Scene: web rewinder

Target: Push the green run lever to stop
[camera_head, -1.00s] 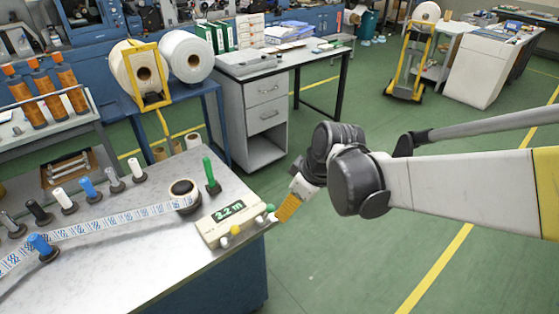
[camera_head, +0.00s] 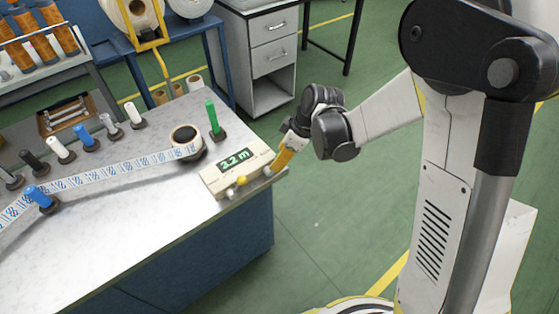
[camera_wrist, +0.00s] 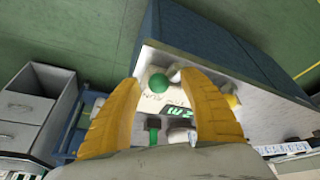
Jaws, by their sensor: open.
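The control box (camera_head: 237,172) sits at the near right corner of the bench, its display reading 3.2 m. In the wrist view, a green ball knob (camera_wrist: 158,82), beside lettering that looks like RUN, shows between my fingertips. In the head view I cannot make it out clearly beside my fingers. A yellow knob (camera_head: 242,180) is on the box's front edge. My gripper (camera_head: 277,165) is open, its yellow fingers at the box's right end; they also flank the green knob in the wrist view (camera_wrist: 163,77). I cannot tell whether they touch it.
A tall green post (camera_head: 212,118) stands behind the box. A tape roll (camera_head: 187,140) with a printed web runs left past several coloured posts. A grey drawer cabinet (camera_head: 268,55) stands behind.

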